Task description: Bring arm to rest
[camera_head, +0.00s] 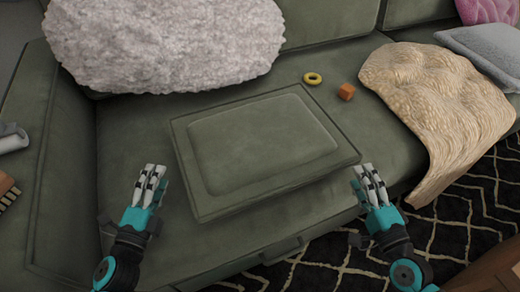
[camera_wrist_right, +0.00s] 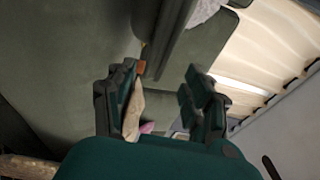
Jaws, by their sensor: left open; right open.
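My left gripper (camera_head: 151,184) is open and empty, above the green sofa seat to the left of the green cushioned tray. My right gripper (camera_head: 369,183) is open and empty, just off the tray's right front corner. In the right wrist view, the right gripper's fingers (camera_wrist_right: 160,95) stand apart with nothing held between them. Both arms come in from the bottom of the head view.
A green padded tray (camera_head: 185,150) lies on the green sofa (camera_head: 140,125). Behind it are a yellow ring (camera_head: 306,79), an orange cube (camera_head: 346,91) and a fluffy white cushion (camera_head: 165,45). A beige throw (camera_head: 440,110) drapes at right above a black patterned rug (camera_head: 475,225).

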